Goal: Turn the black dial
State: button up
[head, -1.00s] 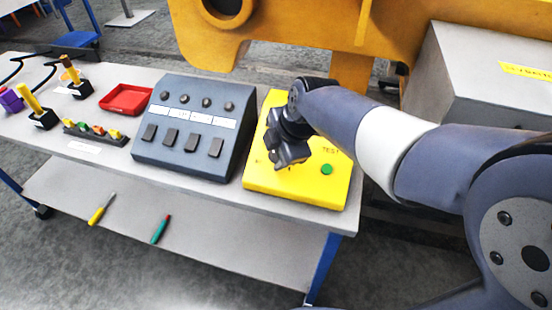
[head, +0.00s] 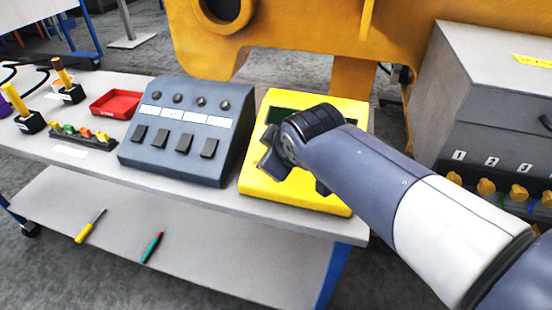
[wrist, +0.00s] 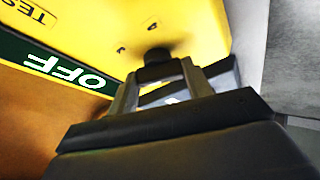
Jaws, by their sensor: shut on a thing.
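The yellow test box (head: 262,192) stands at the right end of the bench. Its dark green display (head: 284,115) is partly covered by my wrist in the head view. In the wrist view the display (wrist: 62,68) reads OFF. The black dial (wrist: 157,55) sticks out of the yellow face in the wrist view. My gripper (wrist: 158,72) has its fingers on either side of the dial and is shut on it. In the head view my wrist hides the dial and the green button.
A grey sloped console (head: 178,165) with switches and knobs stands just left of the box. A red tray (head: 117,102) and joysticks sit further left. A large grey cabinet (head: 490,95) is at the right, and an orange machine frame (head: 300,55) stands behind.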

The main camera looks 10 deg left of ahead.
jog(key=m+b, duration=0.2)
jog(key=m+t+h+b, duration=0.1)
jog(key=m+b, duration=0.1)
jog(key=b, duration=0.1)
jog(key=m+t+b, duration=0.1)
jog(key=m+b, duration=0.1)
jog(key=shift+s+a+f+b, duration=0.1)
jog(key=shift+a+f+b, duration=0.05)
jog(key=shift+f+b, duration=0.25)
jog(key=m+h+b, duration=0.1)
jog(key=m+b, duration=0.1)
jog(key=shift+r+t+b, duration=0.2)
jog(key=shift+t+b, duration=0.1)
jog(key=shift+t, duration=0.1)
jog(key=shift+c, duration=0.2)
jog(key=shift+o, duration=0.2)
jog(key=shift+r+m+h, duration=0.1)
jog(key=shift+m+h, duration=0.2)
jog(key=shift+m, duration=0.1)
jog(key=o, duration=1)
jog(key=shift+c, duration=0.2)
jog(key=shift+s, duration=0.1)
jog(key=p+v, duration=0.1)
jog(key=v, duration=0.9)
jog(key=shift+s+r+p, duration=0.25)
jog(key=shift+s+p, duration=0.05)
